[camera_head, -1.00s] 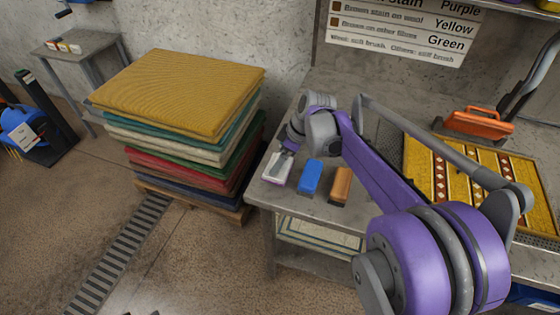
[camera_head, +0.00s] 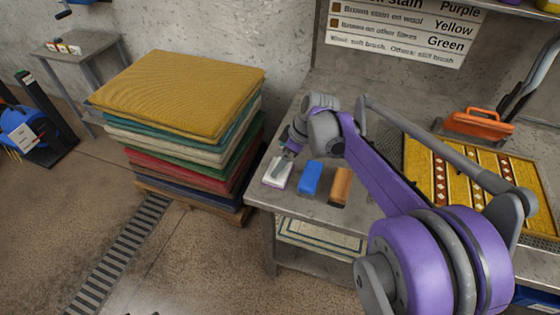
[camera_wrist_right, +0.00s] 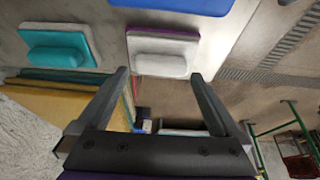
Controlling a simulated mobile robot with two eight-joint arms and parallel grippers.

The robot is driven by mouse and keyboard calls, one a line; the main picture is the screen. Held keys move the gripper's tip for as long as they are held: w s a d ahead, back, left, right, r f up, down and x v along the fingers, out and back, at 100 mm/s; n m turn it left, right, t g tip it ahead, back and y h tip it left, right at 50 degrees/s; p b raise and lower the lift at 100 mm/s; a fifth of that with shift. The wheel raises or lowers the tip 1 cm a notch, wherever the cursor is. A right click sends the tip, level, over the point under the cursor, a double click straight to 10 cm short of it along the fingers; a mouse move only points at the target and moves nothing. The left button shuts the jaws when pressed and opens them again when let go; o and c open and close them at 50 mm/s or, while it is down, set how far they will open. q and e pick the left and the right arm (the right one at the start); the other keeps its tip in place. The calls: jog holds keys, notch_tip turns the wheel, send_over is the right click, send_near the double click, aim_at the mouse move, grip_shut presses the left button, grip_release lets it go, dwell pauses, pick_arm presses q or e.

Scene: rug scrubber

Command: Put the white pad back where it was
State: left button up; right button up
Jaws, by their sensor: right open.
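The white pad (camera_head: 277,173) is a pale block with a raised grip and a purple edge. It lies on the left end of the grey workbench (camera_head: 305,213), left of a blue pad (camera_head: 310,177). In the right wrist view the white pad (camera_wrist_right: 162,53) sits just beyond the fingertips, between a teal pad (camera_wrist_right: 58,47) and the blue pad (camera_wrist_right: 170,4). My right gripper (camera_wrist_right: 158,76) is open with nothing between its fingers. In the head view the right gripper (camera_head: 289,151) is at the white pad's far end. My left gripper is out of view.
An orange-brown pad (camera_head: 340,186) lies right of the blue one. A stack of folded rugs (camera_head: 180,95) stands left of the bench. A patterned yellow rug (camera_head: 480,170) and an orange-handled tool (camera_head: 478,123) are on the right. A wall sign (camera_head: 405,32) hangs behind.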

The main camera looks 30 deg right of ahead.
jog(key=v, duration=1)
jog(key=s+a+f+m+h, duration=0.1)
jog(key=s+a+f+m, duration=0.3)
jog(key=s, duration=0.5)
jog(key=s+a+f+m+t+h, duration=0.1)
jog(key=s+a+f+m, duration=0.3)
jog(key=s+a+f, duration=0.5)
jog(key=shift+a+t+h+p, duration=0.3)
jog(key=shift+a+h+p, duration=0.1)
jog(key=shift+h, duration=0.1)
